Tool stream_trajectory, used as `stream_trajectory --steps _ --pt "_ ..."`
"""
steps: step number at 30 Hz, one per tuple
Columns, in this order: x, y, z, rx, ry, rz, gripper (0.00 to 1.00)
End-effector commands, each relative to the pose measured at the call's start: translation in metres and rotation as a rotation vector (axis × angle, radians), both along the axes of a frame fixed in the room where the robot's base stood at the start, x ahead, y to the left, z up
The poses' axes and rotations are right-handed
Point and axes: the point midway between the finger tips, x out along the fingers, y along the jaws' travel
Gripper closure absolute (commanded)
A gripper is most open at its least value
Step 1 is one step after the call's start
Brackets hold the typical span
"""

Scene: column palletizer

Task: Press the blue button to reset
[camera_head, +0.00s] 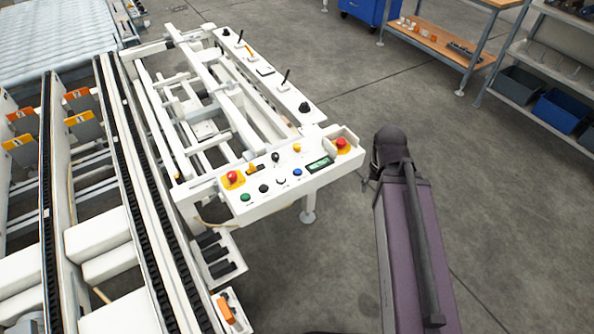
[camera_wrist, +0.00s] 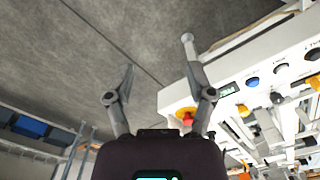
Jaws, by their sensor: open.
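In the wrist view the blue button (camera_wrist: 252,82) is to the right of my gripper (camera_wrist: 160,72). My gripper is open, with its two fingers spread and nothing between them. Grey floor shows behind the fingers. The gripper is apart from the blue button. In the head view my dark arm stands to the right of the panel and the gripper is mostly hidden.
Red emergency stops (camera_head: 232,176) and (camera_head: 341,143) stand at the panel's left and right ends. A small display (camera_head: 319,164) and a green button (camera_head: 245,197) are also on it. Conveyor rails lie left. Shelves (camera_head: 520,85) stand at the back right. Open floor lies between.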

Motion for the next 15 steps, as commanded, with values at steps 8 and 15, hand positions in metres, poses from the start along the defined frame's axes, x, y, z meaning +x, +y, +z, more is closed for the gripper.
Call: stream_trajectory --steps 8,15 --pt "0.0000 0.0000 0.0000 0.000 0.000 0.000 1.00" --pt "0.0000 0.0000 0.0000 0.000 0.000 0.000 1.00"
